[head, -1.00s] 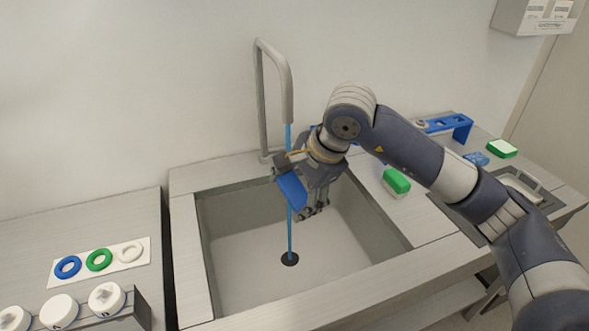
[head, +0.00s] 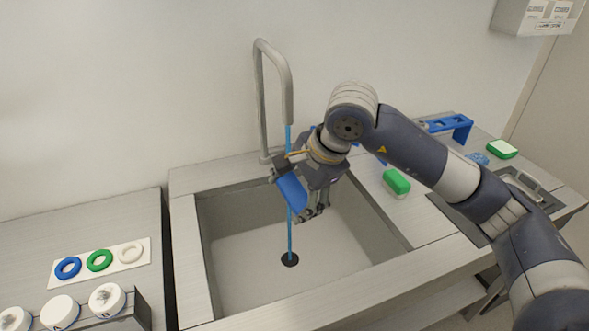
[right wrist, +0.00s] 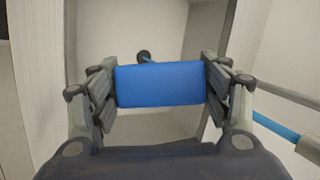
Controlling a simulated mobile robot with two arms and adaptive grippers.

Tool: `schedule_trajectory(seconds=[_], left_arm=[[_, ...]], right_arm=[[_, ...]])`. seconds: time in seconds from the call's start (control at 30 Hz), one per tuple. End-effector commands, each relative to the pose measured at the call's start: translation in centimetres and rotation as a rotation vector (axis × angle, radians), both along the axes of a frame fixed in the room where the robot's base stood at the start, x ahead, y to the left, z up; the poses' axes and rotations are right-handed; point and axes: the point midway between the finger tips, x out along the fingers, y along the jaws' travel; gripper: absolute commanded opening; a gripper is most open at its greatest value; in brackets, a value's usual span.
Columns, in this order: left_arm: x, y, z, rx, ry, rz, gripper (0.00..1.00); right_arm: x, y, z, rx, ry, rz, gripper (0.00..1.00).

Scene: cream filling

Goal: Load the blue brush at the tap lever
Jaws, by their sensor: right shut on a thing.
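My right gripper (head: 298,196) is over the sink, beside the blue stream of water (head: 290,235) that falls from the tap (head: 287,85) to the drain. It is shut on a blue block-shaped thing, the blue brush (head: 291,190). In the right wrist view the blue face (right wrist: 158,85) spans the gap between the two fingers. Any bristles are hidden. Whether the stream touches the brush cannot be told for sure. The tap lever is not clear in view; a blue bit shows behind the wrist. My left gripper is not in view.
The sink (head: 205,255) is otherwise empty, with a dark drain (head: 289,260). A green sponge (head: 397,182) lies right of it. A blue rack (head: 459,126) and a green-and-white sponge (head: 502,149) are further right. Coloured rings (head: 99,260) and white-topped jars (head: 60,309) stand left.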

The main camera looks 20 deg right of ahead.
Motion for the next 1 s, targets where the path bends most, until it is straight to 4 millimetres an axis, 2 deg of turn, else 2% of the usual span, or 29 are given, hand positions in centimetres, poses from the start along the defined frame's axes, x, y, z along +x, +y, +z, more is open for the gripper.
schedule_trajectory(seconds=[0.5,1.0], left_arm=[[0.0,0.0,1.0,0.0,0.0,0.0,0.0],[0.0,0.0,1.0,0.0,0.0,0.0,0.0]], right_arm=[[-3.5,1.1,3.1,-0.001,0.0,0.0,0.48],[-3.7,1.2,3.1,-0.001,0.0,-0.001,0.48]])
